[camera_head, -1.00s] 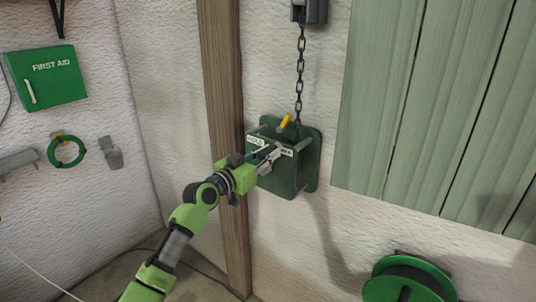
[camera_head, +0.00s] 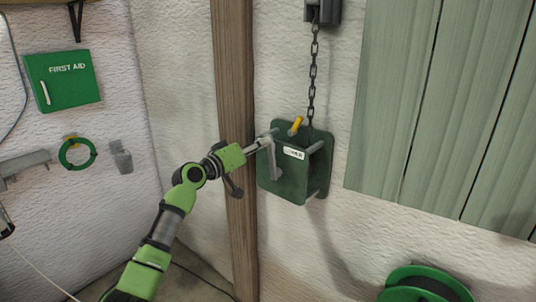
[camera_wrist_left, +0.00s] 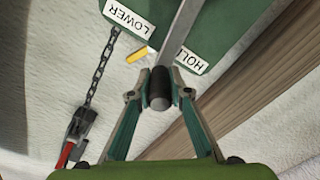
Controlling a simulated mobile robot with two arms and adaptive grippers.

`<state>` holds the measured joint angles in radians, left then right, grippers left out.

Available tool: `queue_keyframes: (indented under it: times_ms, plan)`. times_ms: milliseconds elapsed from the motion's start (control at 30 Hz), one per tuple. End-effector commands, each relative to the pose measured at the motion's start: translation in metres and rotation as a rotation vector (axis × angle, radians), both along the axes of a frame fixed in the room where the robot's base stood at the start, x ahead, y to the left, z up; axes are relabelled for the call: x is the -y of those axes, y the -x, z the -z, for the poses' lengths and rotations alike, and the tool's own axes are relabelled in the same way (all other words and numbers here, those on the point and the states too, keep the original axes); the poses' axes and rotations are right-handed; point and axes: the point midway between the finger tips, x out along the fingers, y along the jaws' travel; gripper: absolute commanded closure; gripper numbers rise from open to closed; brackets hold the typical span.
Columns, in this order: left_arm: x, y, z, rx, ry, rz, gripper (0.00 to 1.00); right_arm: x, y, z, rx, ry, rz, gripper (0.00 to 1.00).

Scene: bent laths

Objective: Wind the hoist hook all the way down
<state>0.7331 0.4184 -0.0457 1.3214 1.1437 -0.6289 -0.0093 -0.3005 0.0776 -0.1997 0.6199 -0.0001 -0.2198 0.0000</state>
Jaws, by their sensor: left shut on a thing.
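The hoist is a dark green box (camera_head: 290,182) on the wall with a yellow lever (camera_head: 296,126) on top and a chain (camera_head: 313,80) running up. Its grey crank arm (camera_head: 274,162) stands roughly upright across the box's left front. My left gripper (camera_head: 262,145) is at the upper end of the crank. In the left wrist view its fingers (camera_wrist_left: 160,95) are shut on the dark crank grip (camera_wrist_left: 158,88). The LOWER label (camera_wrist_left: 129,17) and part of the HOLD label (camera_wrist_left: 193,60) show there. I cannot make out the hook clearly. My right gripper is out of view.
A wooden post (camera_head: 236,100) stands left of the hoist. A green first aid box (camera_head: 63,80) and a green ring (camera_head: 77,154) hang further left. Green boards (camera_head: 440,100) cover the wall at right, with a green reel (camera_head: 425,283) below.

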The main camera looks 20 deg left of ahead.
Motion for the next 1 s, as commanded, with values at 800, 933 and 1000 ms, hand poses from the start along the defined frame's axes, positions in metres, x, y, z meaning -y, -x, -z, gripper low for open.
queue_keyframes:
  times_ms: [800, 933, 1000]
  plan:
    - [-0.073, -0.026, 0.05, -0.262, 0.724, -0.002, 1.0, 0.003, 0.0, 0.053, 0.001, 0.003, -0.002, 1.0]
    - [-0.079, -0.029, 0.06, -0.299, 0.82, -0.002, 1.0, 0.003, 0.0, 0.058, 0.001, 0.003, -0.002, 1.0]
    - [-0.081, -0.029, 0.065, -0.315, 0.864, -0.002, 1.0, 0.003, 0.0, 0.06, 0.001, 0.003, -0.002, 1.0]
